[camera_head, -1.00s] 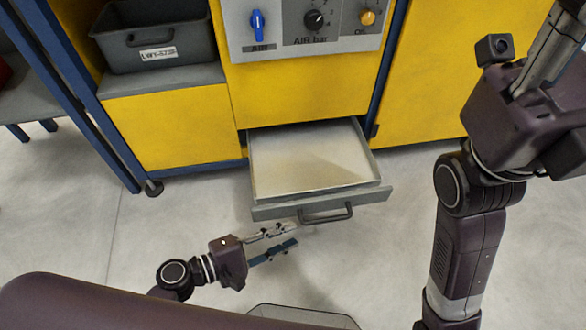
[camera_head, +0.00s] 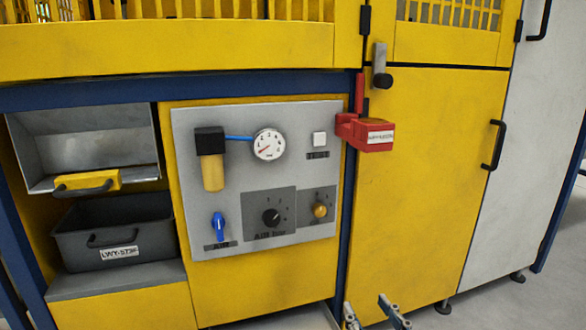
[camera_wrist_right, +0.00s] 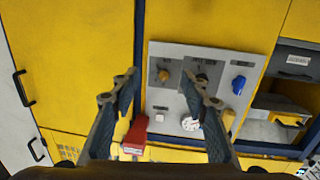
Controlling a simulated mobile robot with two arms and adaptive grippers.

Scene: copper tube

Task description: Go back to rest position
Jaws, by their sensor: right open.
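My right gripper (camera_head: 376,312) shows only by its two fingertips at the bottom edge of the head view, spread apart with nothing between them. In the right wrist view, the open fingers of this gripper (camera_wrist_right: 159,76) reach up from the bottom, with an empty gap between them. They point toward the yellow cabinet, apart from it as far as I can tell. My left gripper is in neither view.
The yellow cabinet (camera_head: 420,180) bears a grey control panel (camera_head: 260,180) with a gauge, blue valve and knobs. A red box (camera_head: 368,133) juts out beside it. A grey bin (camera_head: 120,245) sits in the left recess below a metal chute (camera_head: 85,150).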

